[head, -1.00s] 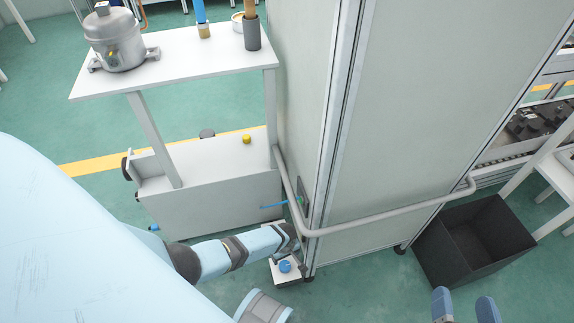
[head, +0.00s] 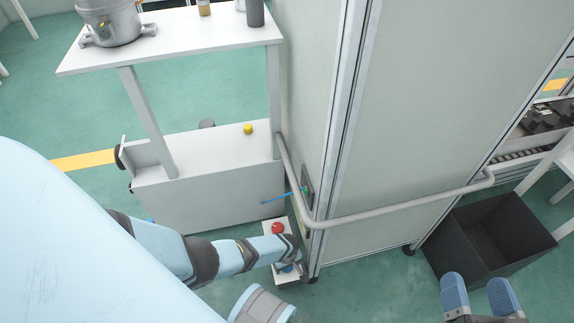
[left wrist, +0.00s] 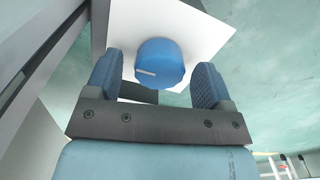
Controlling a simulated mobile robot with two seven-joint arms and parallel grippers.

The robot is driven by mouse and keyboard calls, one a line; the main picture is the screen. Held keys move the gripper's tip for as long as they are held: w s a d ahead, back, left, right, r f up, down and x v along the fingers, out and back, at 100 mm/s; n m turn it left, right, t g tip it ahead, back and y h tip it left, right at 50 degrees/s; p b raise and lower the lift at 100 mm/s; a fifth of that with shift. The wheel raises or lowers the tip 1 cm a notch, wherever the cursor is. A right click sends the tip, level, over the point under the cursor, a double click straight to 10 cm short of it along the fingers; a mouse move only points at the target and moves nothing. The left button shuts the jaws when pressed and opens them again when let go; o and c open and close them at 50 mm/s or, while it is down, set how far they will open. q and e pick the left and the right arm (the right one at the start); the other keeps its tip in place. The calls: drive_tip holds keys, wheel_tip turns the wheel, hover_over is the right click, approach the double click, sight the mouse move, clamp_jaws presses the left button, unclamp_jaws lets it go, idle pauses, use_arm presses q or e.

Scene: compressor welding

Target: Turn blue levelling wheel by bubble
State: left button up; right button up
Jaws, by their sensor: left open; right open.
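The blue levelling wheel (left wrist: 162,62) sits on a white plate (left wrist: 205,28) in the left wrist view, a pale mark on its face. My left gripper (left wrist: 158,82) is open, with one finger on each side of the wheel and gaps visible. In the head view a small blue part of the wheel (head: 286,268) shows beside my left arm, which hides the rest and the gripper's fingers. My right gripper (head: 480,290) is open and empty at the lower right. I cannot make out a bubble.
A red knob (head: 278,228) is on the same white stand, close to my left arm. A rail (head: 400,208) wraps the tall cabinet (head: 420,90). A black bin (head: 490,245) stands at the right. A white cart (head: 210,195) stands at the left.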

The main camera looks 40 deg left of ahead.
use_arm(q)
drive_tip(key=c, duration=0.9)
drive_tip(key=shift+c, duration=0.2)
